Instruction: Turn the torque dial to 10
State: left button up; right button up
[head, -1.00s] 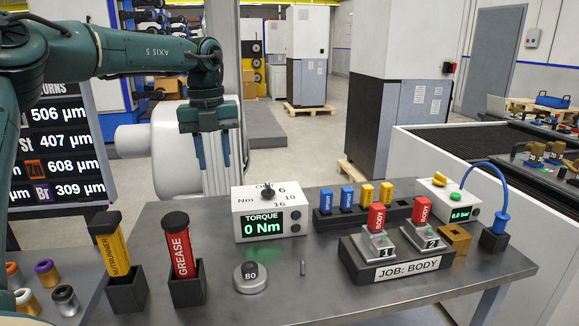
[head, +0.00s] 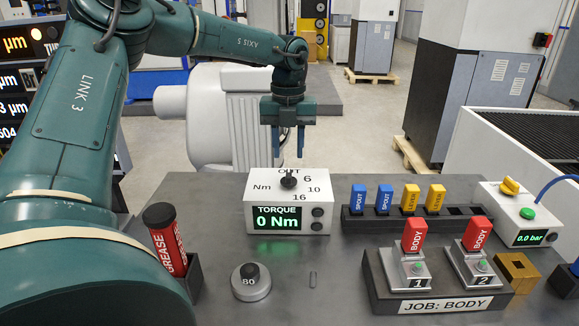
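The torque box (head: 254,188) is a white box on the table. Its green display (head: 278,218) reads "TORQUE 0 Nm". The black torque dial (head: 289,181) sits on its top face among the marks OUT, 6, 10 and 16. Its pointer appears to lie toward OUT, partly covering that word. My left gripper (head: 288,152) points down with its two fingers apart and empty. In the picture it is just above the dial; they do not touch. My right gripper is not in view.
A round weight marked 80 (head: 251,284) and a grease tube in a holder (head: 186,274) stand in front. A rack of blue and yellow pieces (head: 355,224), the JOB: BODY fixture (head: 385,290) and a pressure box (head: 500,208) stand to the right.

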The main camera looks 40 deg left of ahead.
aim_at(289, 173)
pick_arm(q)
notch_tip(289, 173, down, 6)
jog(key=shift+r, duration=0.15)
jog(key=shift+c, duration=0.4)
grip_shut()
